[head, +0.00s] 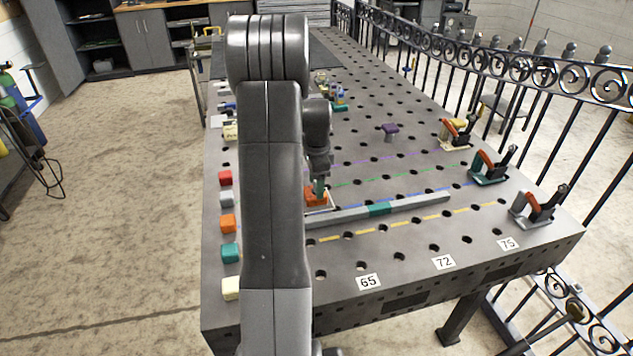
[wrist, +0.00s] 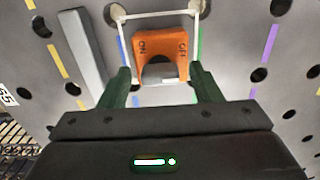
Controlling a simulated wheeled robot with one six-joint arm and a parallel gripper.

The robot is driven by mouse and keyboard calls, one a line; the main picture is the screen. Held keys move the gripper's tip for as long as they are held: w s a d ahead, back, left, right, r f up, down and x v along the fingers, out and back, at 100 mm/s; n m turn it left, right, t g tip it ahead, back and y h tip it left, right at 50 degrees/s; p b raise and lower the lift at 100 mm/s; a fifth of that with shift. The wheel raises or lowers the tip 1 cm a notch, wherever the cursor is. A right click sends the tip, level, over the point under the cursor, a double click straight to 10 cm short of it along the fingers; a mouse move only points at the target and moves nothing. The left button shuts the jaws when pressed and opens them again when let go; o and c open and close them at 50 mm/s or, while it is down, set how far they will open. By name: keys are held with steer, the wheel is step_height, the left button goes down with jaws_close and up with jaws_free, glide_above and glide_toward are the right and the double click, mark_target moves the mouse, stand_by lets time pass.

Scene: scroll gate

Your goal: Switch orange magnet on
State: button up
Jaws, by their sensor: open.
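The orange magnet (head: 315,198) sits on the perforated table, just right of my arm in the head view. In the wrist view the orange magnet (wrist: 150,46) shows an ON label at left, an OFF label at right and a grey rounded knob (wrist: 160,71) on its near side. A thin white outline surrounds part of it. My gripper (wrist: 160,75) is open, its green fingers apart on either side of the knob. My gripper (head: 320,186) is low over the magnet in the head view. I cannot tell whether a finger touches the knob or which way the knob is set.
A grey bar (head: 415,203) with a teal section (head: 379,209) lies beside the magnet. Coloured blocks, including a red one (head: 225,178), line the left table edge. Toggle clamps, one at the near right (head: 538,208), stand along the right edge. A purple piece (head: 390,128) stands farther back.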

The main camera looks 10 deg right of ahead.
steer(key=c, duration=1)
steer(key=n, duration=0.9)
steer(key=shift+b, duration=0.35)
steer(key=n, duration=0.4)
steer(key=shift+n, duration=2.4)
